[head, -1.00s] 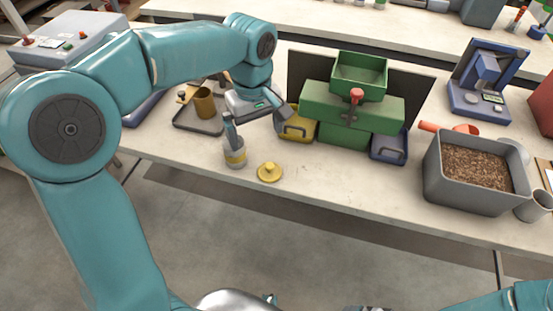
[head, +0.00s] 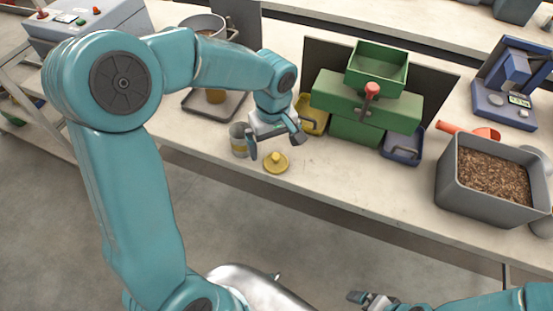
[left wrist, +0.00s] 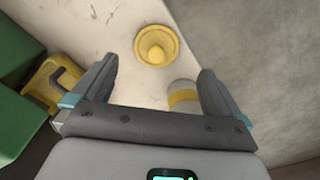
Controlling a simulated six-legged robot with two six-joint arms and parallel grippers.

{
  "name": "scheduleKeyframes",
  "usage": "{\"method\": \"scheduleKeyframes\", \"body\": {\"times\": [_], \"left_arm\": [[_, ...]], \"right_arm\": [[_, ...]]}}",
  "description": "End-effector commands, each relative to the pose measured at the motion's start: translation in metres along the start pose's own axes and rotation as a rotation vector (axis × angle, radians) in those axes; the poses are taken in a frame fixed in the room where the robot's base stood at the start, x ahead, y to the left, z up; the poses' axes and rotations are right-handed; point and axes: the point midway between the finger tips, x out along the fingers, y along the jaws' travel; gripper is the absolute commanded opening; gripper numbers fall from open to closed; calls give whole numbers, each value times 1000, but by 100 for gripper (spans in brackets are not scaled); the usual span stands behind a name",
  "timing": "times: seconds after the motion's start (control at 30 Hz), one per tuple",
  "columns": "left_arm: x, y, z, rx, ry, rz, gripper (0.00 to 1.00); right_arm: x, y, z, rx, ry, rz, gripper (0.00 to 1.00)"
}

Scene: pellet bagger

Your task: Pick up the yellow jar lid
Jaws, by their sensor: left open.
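The yellow jar lid (head: 276,162), a round disc with a raised knob, lies on the bench near its front edge. It also shows in the left wrist view (left wrist: 157,45), beyond the fingertips. My left gripper (head: 277,147) is open and empty, above and just behind the lid, with its fingers apart. A grey jar with a yellow band (head: 239,140) stands just left of the lid; in the left wrist view it (left wrist: 183,97) shows near one finger. My right gripper (head: 370,299) is low at the bottom edge, away from the bench; its jaw opening is unclear.
A green bagger (head: 367,105) with a red-knobbed lever stands behind, with a yellow tray (head: 313,115) and a blue tray (head: 402,146) at its sides. A grey bin of brown pellets (head: 483,203) stands right. The bench front between lid and bin is clear.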

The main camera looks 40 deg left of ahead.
Motion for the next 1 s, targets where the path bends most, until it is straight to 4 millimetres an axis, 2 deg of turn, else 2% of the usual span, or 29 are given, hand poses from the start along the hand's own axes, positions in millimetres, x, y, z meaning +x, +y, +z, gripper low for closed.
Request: {"method": "scheduleKeyframes", "body": {"times": [0.13,0.4,0.67,0.83,0.87,1.0], "left_arm": [[12,2,1,1,-3,-3,100],[52,6,2,1,-2,-2,100],[55,7,2,1,-1,1,100],[55,7,2,1,-1,1,48],[55,7,2,1,-1,1,44],[54,7,2,1,-1,1,43]], "right_arm": [[-2,-1,0,0,0,0,96],[-6,-2,0,0,0,0,96],[-5,-2,0,0,0,0,96],[-5,-2,0,0,0,0,96],[-5,-2,0,0,0,0,96],[-6,-2,0,0,0,0,96]]}}
